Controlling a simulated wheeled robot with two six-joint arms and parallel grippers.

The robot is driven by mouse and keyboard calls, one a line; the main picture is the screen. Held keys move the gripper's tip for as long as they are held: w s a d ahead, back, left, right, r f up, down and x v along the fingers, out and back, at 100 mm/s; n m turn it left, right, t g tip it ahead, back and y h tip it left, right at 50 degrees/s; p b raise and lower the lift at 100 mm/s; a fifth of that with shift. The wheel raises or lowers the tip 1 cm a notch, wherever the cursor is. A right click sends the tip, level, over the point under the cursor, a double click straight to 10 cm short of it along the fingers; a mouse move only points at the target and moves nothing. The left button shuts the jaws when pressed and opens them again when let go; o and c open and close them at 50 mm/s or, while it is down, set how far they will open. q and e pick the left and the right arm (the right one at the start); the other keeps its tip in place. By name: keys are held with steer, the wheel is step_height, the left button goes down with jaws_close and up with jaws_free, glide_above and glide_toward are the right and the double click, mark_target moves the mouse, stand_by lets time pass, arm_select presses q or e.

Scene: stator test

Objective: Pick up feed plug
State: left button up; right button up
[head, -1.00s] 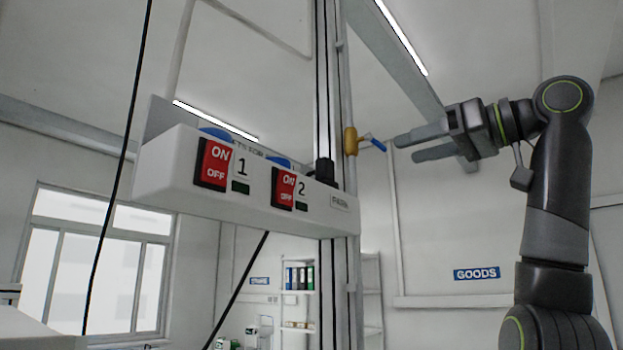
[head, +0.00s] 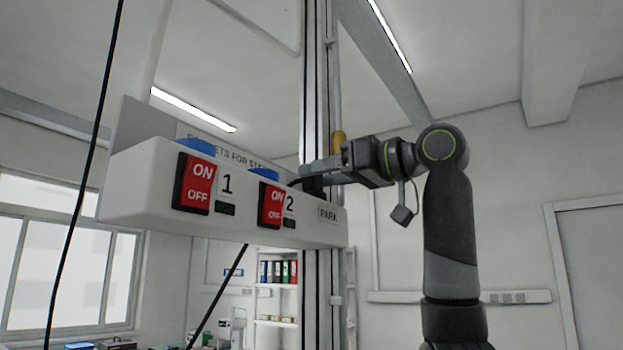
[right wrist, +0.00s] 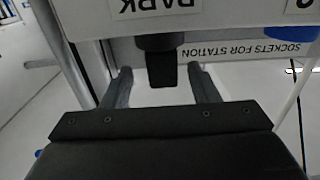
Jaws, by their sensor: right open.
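The feed plug is a black block at the PARK end of the white socket box (head: 150,205). In the right wrist view the black plug (right wrist: 162,72) stands between my two fingers, with a gap on each side. In the head view my right gripper (head: 310,172) reaches in from the right over the PARK end, and its fingers hide most of the plug (head: 313,187). My right gripper (right wrist: 160,84) is open, its fingers on either side of the plug. My left gripper is out of view.
The box has two red ON/OFF switches, 1 (head: 195,183) and 2 (head: 270,205), and blue sockets (head: 195,146) on top. A metal post (head: 316,80) rises behind the PARK end. A black cable (head: 85,180) hangs at the left. Shelves (head: 277,300) stand farther back.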

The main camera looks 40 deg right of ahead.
steer(key=p+x, duration=0.2)
steer(key=x, duration=0.2)
steer(key=shift+a, duration=0.15)
steer(key=shift+w+a, duration=0.15)
steer(key=shift+w, duration=0.15)
steer(key=shift+s, duration=0.35)
steer(key=c, duration=0.4)
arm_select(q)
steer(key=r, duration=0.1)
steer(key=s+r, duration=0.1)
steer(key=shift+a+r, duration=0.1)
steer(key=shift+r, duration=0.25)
arm_select(e)
steer(key=shift+w, duration=0.1)
steer(key=c, duration=0.7)
steer(key=shift+o, duration=0.2)
arm_select(q)
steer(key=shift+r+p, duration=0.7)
steer(key=shift+p, duration=0.05)
arm_select(e)
steer(key=shift+r, duration=5)
